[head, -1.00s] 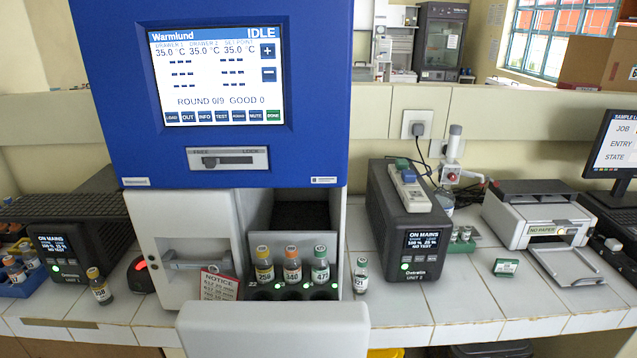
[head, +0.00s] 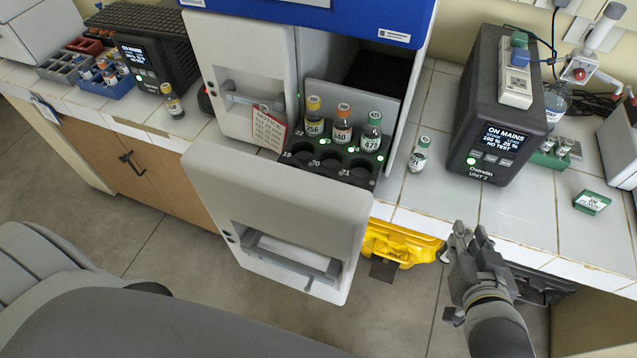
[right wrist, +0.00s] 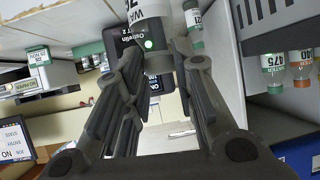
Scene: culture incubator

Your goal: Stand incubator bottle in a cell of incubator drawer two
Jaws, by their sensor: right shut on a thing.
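My right gripper (head: 468,238) is in front of the counter edge, right of the open drawer. In the right wrist view its fingertips (right wrist: 162,62) are closed around the cap end of a bottle (right wrist: 147,14) with a white label; the rest of it runs out of the top of the picture. In the head view the gripper hides this bottle. The open incubator drawer (head: 275,215) has a dark rack (head: 325,165). Its back row holds a yellow-capped (head: 315,118), an orange-capped (head: 343,125) and a green-capped bottle (head: 371,132). The front cells look empty. My left gripper is out of view.
A green-capped bottle (head: 418,155) stands on the counter right of the drawer. A dark power unit (head: 500,110) stands further right. A yellow-capped bottle (head: 172,102) stands left of the incubator (head: 240,60). A yellow case (head: 400,243) is below the counter.

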